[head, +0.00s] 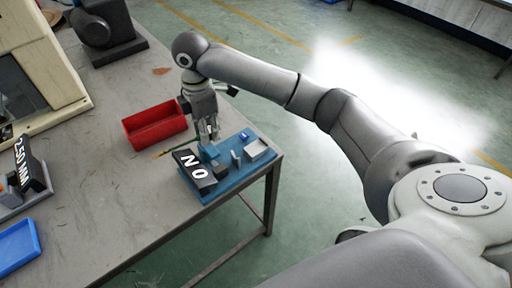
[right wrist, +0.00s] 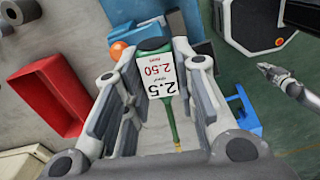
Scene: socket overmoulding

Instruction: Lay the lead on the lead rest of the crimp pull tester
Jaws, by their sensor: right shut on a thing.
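The crimp pull tester (head: 226,185) is a blue-based device at the table's near right corner, with a dark display reading 0 and N. My right gripper (head: 210,138) is over the tester's far left part, pointing down. In the right wrist view my right gripper (right wrist: 158,100) is shut on the lead (right wrist: 172,117), a green piece with a white tag reading 2.5 and 2.50. A thin greenish line, perhaps the lead (head: 163,153), shows left of the gripper in the head view. I cannot tell which tester part is the lead rest, or whether the lead touches it.
A red bin (head: 155,127) stands left of the gripper. A 2.50 MM gauge (head: 30,165) and a blue tray (head: 18,246) are at the left. A dark machine (head: 110,40) stands at the back. Bare tabletop lies between them.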

